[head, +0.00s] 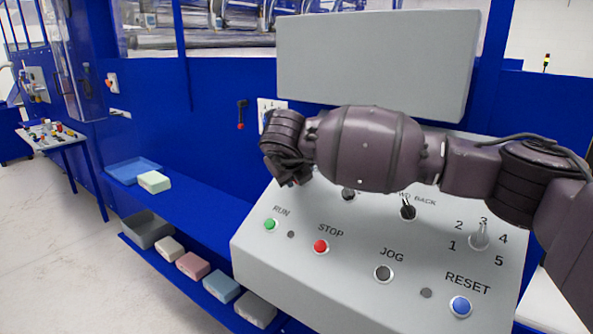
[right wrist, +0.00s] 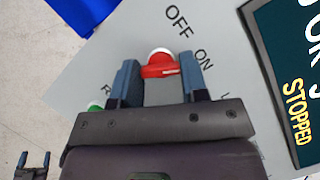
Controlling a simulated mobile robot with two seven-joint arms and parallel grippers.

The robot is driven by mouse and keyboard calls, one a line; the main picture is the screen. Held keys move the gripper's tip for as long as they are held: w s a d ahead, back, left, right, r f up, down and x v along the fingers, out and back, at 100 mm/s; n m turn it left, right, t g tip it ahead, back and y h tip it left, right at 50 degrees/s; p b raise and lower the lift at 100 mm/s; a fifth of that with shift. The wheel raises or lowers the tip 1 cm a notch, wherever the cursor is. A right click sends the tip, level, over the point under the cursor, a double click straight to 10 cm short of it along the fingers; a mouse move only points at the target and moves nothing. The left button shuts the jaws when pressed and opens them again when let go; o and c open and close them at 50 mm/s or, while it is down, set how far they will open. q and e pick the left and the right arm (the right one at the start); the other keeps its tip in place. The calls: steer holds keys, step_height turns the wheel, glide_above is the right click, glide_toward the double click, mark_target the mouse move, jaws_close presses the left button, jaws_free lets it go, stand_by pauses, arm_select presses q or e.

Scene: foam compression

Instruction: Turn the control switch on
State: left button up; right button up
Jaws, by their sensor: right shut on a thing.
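The control switch (right wrist: 160,71) is a red knob with a pale base, beside the OFF and ON labels in the right wrist view. My right gripper (right wrist: 158,66) is shut on it, one blue-grey finger on each side. Which label the knob points at is not clear. In the head view my right arm covers the switch and the fingers. The grey control panel (head: 335,268) fills the lower right there. My left gripper (right wrist: 33,163) shows small at the lower left of the right wrist view, fingers apart and empty, away from the panel.
The panel also bears a green RUN button (head: 271,225), a red STOP button (head: 321,246), a JOG button (head: 384,273), a blue RESET button (head: 460,306) and a numbered selector (head: 479,238). A display (right wrist: 297,75) reads STOPPED. Foam blocks (head: 193,265) lie on the lower shelf at left.

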arm_select(q)
steer(key=shift+s, duration=0.15)
arm_select(e)
steer(key=shift+m+t+h, duration=0.3)
steer(key=shift+m+h, duration=0.2)
steer(key=shift+m, duration=0.7)
arm_select(q)
steer(key=shift+w, duration=0.2)
arm_select(e)
steer(key=o, duration=0.9)
arm_select(q)
steer(key=shift+s+a+p, duration=0.1)
steer(key=shift+s+p, duration=0.25)
arm_select(e)
steer(key=v, duration=1.1)
steer(key=shift+w, duration=0.1)
arm_select(q)
steer(key=shift+w, duration=0.1)
